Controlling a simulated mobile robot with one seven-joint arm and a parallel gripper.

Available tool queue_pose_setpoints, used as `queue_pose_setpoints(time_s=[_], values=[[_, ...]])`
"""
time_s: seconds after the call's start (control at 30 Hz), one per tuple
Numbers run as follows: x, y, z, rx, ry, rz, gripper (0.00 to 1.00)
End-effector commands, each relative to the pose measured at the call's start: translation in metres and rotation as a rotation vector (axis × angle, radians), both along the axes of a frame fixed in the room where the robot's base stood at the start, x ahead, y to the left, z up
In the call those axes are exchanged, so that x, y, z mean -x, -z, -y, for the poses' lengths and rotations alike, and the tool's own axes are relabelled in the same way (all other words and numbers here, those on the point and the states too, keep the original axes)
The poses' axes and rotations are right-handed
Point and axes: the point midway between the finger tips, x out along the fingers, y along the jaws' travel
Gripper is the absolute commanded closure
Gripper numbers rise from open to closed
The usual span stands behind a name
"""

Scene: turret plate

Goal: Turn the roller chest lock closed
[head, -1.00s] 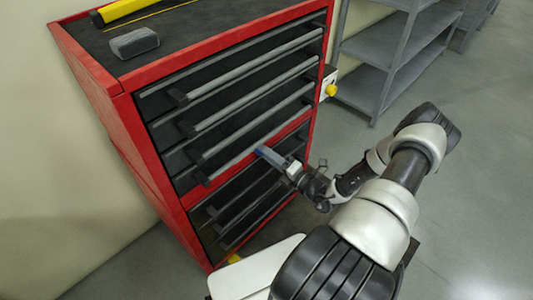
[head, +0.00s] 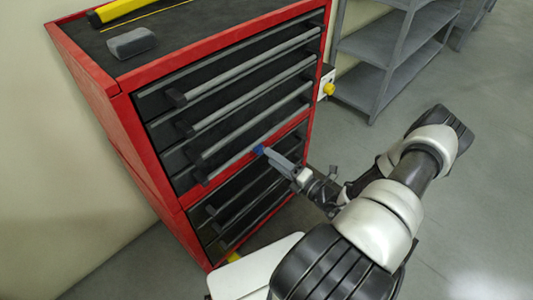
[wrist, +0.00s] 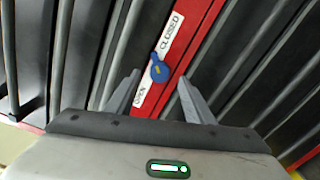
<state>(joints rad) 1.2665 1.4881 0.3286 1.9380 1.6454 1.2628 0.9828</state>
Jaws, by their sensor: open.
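The roller chest (head: 125,130) is red with dark drawer fronts. Its lock is a small blue knob (wrist: 159,70) on the red strip between drawer banks; it also shows in the head view (head: 259,150). A white label (wrist: 168,42) beside the knob reads CLOSED toward the top and OPEN toward the bottom. The knob's narrow end points upward in the wrist view, with a small yellow mark on its face. My gripper (wrist: 158,84) is open, its fingers on either side of the knob in that view, with nothing held. I cannot tell whether either finger touches the knob.
Long grey drawer handles (head: 255,125) stick out above and below the lock. A grey block (head: 132,42) and a yellow tool (head: 120,9) lie on the chest top. A yellow button box (head: 328,87) is on its right side. Grey shelves (head: 375,60) stand behind; floor at right is clear.

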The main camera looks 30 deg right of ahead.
Motion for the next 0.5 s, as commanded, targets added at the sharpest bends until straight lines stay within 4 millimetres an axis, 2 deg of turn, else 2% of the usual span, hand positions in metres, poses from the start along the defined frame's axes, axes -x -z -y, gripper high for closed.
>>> queue_pose_setpoints(time_s=[0.1,0.3,0.5], values=[[0.029,0.0,0.012,0.001,0.004,-0.002,0.52],[0.075,0.001,0.028,0.0,0.003,-0.001,0.52],[0.107,0.001,0.039,-0.001,0.002,-0.001,0.52]])
